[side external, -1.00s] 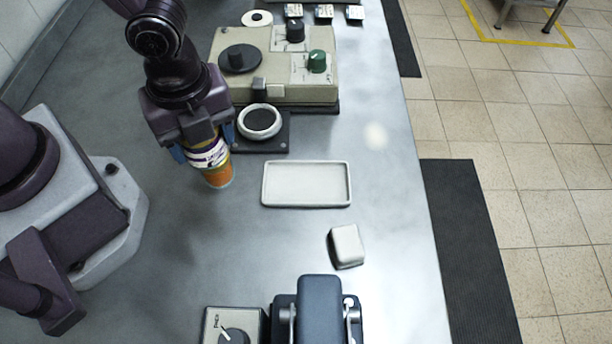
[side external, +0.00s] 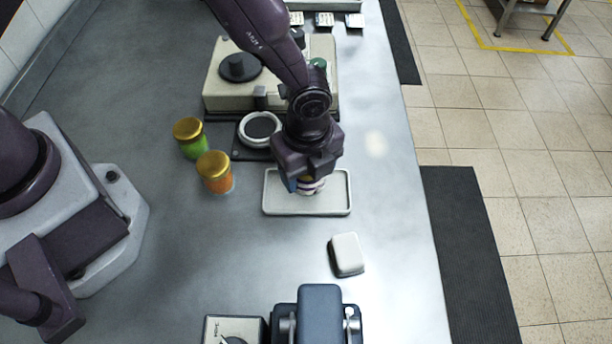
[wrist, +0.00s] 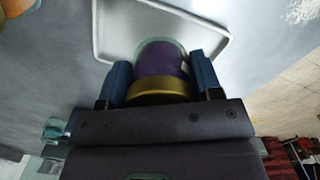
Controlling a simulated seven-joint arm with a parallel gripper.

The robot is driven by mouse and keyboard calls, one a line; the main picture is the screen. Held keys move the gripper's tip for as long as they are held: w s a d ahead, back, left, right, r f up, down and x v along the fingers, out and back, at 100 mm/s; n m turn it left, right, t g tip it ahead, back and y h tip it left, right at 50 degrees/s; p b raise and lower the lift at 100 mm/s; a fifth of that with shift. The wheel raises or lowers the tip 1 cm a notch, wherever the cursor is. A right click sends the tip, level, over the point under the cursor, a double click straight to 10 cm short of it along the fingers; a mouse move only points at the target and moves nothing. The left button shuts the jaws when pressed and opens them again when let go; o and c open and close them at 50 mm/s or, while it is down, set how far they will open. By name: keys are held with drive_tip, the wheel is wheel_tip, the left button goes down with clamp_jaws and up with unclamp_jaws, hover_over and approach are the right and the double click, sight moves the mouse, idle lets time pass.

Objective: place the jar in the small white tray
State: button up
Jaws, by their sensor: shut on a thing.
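The small white tray (side external: 275,207) lies on the steel counter, below the jar in the side view.
An orange jar (side external: 217,178) and a green jar (side external: 190,145), both gold-lidded, stand left of the tray. A beige device (side external: 225,95) with knobs and a round ring (side external: 245,132) are behind. A white block (side external: 347,254) sits in front. The counter's right side is clear.

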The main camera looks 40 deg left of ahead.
sight(306, 182)
drive_tip(key=shift+f, duration=1.45)
drive_tip(key=shift+f, duration=0.15)
drive_tip(key=o, duration=1)
wheel_tip(306, 182, up, 12)
drive_tip(key=shift+s+d+r, duration=0.1)
drive_tip(key=shift+d+r, duration=0.05)
drive_tip(key=shift+r, duration=0.05)
drive_tip(key=shift+a+r, duration=0.2)
drive_tip(key=shift+r, duration=0.1)
drive_tip(key=s+a+r+n+t, duration=0.2)
drive_tip(key=s+a+r+n, duration=0.1)
drive_tip(key=a+r+n, duration=0.5)
drive_tip(key=s+a+r+n+t, duration=0.25)
drive_tip(key=a+r+n, duration=0.35)
drive_tip(key=a+r, duration=0.4)
drive_tip(key=s+a+r+n, duration=0.1)
drive_tip(key=s+n, duration=0.1)
drive_tip(key=s+a+r+n, duration=0.1)
drive_tip(key=s+n, duration=0.1)
drive_tip(key=s, duration=0.1)
drive_tip(key=s+a+n+t, duration=0.1)
drive_tip(key=s+n, duration=0.2)
drive_tip(key=shift+a+r, duration=0.15)
drive_tip(key=shift+r, duration=0.25)
